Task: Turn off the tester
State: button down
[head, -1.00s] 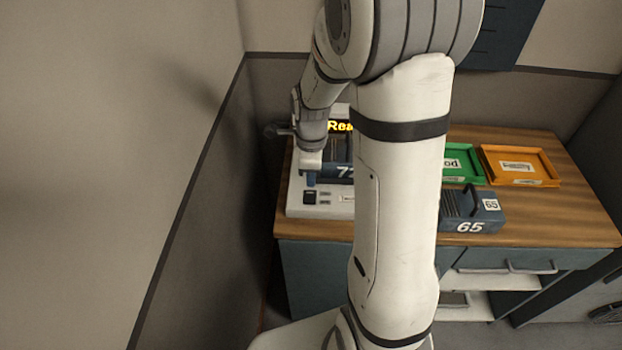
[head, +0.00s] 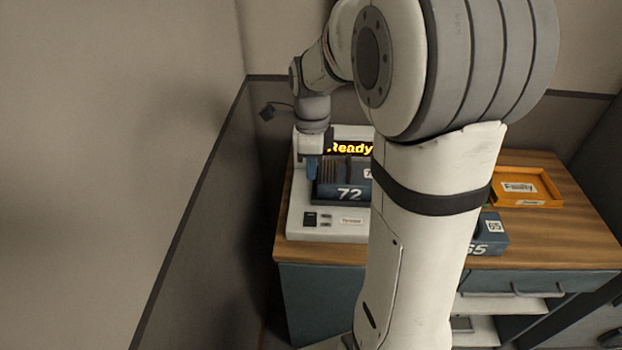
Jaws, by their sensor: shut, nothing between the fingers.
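The tester (head: 298,222) is a pale unit on the left end of the wooden bench, and its display (head: 350,148) reads "Ready" in yellow. A dark switch (head: 310,219) sits at the front left of its base, beside small buttons and a label. A blue-grey module marked 72 (head: 349,193) sits on the tester. My gripper (head: 311,170) is shut and empty, pointing down at the left edge of module 72, behind the switch. I cannot tell whether it touches the module. My arm hides the tester's right side.
An orange tray labelled Faulty (head: 527,188) lies at the bench's back right. Module 65 (head: 491,238) stands at the front, partly behind my arm. A wall is close on the left. The bench's right front (head: 560,245) is clear.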

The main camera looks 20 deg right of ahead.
aim_at(311, 220)
jog(key=shift+w+d+g+b, duration=0.1)
jog(key=shift+w+g+b, duration=0.15)
jog(key=shift+b, duration=0.7)
jog(key=f, duration=0.4)
jog(key=s+f, duration=0.1)
jog(key=f, duration=0.9)
jog(key=shift+s+a, duration=0.3)
